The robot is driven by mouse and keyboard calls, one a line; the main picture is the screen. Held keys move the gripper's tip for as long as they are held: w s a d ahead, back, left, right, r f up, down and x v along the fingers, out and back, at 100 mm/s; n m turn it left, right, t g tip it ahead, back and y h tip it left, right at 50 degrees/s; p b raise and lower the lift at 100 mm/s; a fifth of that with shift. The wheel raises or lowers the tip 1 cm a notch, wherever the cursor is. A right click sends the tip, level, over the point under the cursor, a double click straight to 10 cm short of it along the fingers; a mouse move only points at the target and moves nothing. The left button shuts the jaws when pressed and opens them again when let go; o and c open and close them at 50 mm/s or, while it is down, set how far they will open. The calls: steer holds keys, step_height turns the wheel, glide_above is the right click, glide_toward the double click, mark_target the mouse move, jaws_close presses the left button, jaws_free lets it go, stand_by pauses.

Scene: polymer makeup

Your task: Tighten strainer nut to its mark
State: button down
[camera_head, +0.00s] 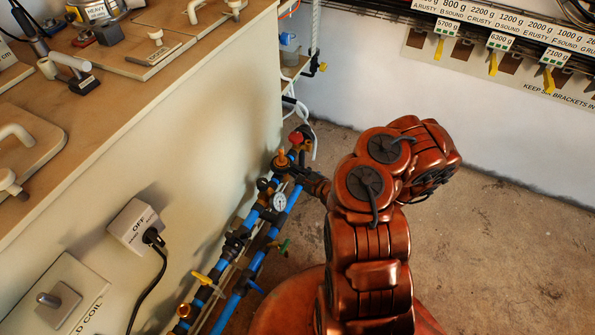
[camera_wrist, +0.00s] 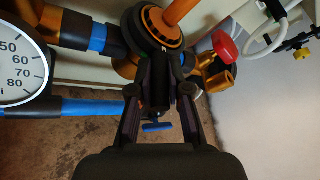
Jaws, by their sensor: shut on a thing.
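A round black part with a ribbed orange face (camera_wrist: 160,28), which I take to be the strainer nut, sits on the pipework at the top middle of the wrist view. An orange stem (camera_wrist: 180,10) rises from it. My gripper (camera_wrist: 158,62) is shut at its near edge; the fingers hide the exact contact, and a mark cannot be made out. In the head view my gripper (camera_head: 308,180) reaches the far end of the pipes from the right, by an orange-topped fitting (camera_head: 281,160).
A pressure gauge (camera_wrist: 18,70) is close at left. A red knob (camera_wrist: 225,46) and brass fittings are at right. Blue pipes (camera_head: 252,262) with a yellow lever (camera_head: 203,279) and a green lever (camera_head: 284,246) run along the bench side (camera_head: 150,165). The floor (camera_head: 480,240) at right is clear.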

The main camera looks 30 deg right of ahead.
steer(key=c, duration=1.1)
jaws_free()
steer(key=shift+s, duration=0.15)
steer(key=shift+s+d+r, duration=0.2)
steer(key=shift+s, duration=0.3)
steer(key=shift+v, duration=5.3)
steer(key=shift+r, duration=0.1)
